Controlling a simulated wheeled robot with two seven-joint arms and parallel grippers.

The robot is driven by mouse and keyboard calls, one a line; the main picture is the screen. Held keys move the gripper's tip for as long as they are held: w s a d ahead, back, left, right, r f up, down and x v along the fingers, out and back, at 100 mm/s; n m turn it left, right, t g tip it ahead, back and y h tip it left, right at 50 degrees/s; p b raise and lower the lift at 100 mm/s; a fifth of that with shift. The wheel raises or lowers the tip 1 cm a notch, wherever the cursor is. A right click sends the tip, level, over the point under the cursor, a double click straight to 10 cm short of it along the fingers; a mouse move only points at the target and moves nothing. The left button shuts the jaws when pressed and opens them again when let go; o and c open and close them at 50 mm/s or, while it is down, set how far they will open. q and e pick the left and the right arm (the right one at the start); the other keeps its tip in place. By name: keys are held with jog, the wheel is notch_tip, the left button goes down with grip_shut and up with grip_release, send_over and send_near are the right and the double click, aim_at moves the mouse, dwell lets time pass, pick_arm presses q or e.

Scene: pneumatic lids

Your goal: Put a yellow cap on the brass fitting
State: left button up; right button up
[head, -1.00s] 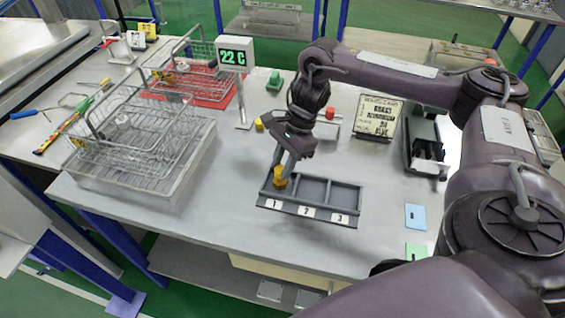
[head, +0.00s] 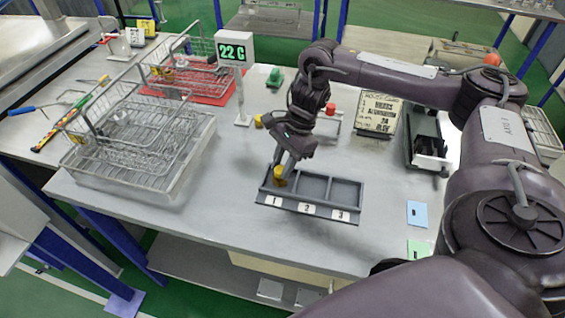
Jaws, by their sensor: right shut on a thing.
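My right gripper (head: 285,170) points down over compartment 1 of the grey three-part tray (head: 306,208). It is shut on a small yellow piece that looks like a yellow cap (head: 279,175), at or just above that compartment. I cannot tell whether the cap touches anything below it. I cannot make out the brass fitting; the gripper and cap cover part of compartment 1. Compartments 2 and 3 look empty. Another small yellow piece (head: 258,121) sits on the table behind the gripper. My left gripper is not in view.
Wire baskets (head: 130,140) stand at the left, beside a post with a "22 C" display (head: 232,50). A green object (head: 275,77), a sign board (head: 377,112) and a black holder (head: 426,150) stand farther back. Blue (head: 417,213) and green cards lie right.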

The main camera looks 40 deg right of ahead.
jog(key=shift+f, duration=0.25)
jog(key=o, duration=1)
jog(key=shift+o, duration=0.3)
jog(key=o, duration=0.4)
jog(key=shift+c, duration=0.2)
jog(key=shift+r, duration=0.1)
jog(key=shift+r+p, duration=2.3)
jog(key=shift+r, duration=1.2)
jog(key=shift+f, duration=0.1)
